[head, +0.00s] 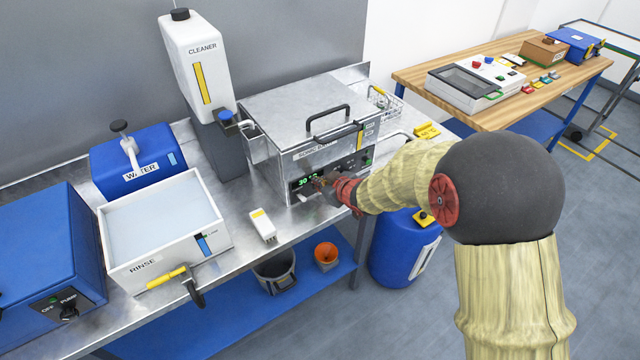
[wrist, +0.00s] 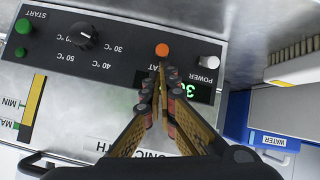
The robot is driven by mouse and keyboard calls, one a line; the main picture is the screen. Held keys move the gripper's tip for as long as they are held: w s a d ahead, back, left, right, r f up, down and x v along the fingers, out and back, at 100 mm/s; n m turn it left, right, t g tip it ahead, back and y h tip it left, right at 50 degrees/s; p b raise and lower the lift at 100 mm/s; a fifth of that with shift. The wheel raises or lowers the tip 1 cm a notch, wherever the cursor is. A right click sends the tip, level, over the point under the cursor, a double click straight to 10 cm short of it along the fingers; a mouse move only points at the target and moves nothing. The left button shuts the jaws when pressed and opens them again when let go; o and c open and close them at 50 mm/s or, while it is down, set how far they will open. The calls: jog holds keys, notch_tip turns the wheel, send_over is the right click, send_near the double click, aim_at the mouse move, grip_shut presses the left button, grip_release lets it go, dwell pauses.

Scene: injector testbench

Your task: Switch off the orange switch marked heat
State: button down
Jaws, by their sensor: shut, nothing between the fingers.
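The orange switch (wrist: 162,50) is a small round-topped knob on the dark control panel (wrist: 110,62), seen upside down in the wrist view. The label beside it is partly hidden; its last letters read "AT". My gripper (wrist: 160,78) is shut and empty, its fingertips just below the switch in the picture. I cannot tell whether they touch it. The fingers partly cover the green display (wrist: 188,91). In the head view my gripper (head: 322,185) is at the front panel of the steel sonic bath (head: 290,120), and the orange switch cannot be made out there.
A white power switch (wrist: 208,62), a black temperature dial (wrist: 86,35) and green buttons (wrist: 22,26) share the panel. The bath's black handle (head: 328,118) is above. A white-and-yellow box (head: 263,226) lies on the bench, left of the gripper.

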jog(key=shift+s+d+f+t+y+b, duration=0.15)
jog(key=shift+s+f+t+y+b, duration=0.25)
jog(key=shift+b, duration=1.05)
jog(key=shift+s+d+f+t+y+b, duration=0.15)
jog(key=shift+t+b, duration=0.45)
jog(key=shift+b, duration=0.8)
jog(key=shift+d+f+b, duration=0.1)
jog(key=shift+f+b, duration=0.1)
jog(key=shift+b, duration=0.25)
jog(key=shift+s+d+f+b, duration=0.2)
jog(key=shift+s+f+b, duration=0.1)
jog(key=shift+f, duration=0.05)
jog(key=shift+r+p, duration=0.65)
jog(key=shift+r, duration=0.15)
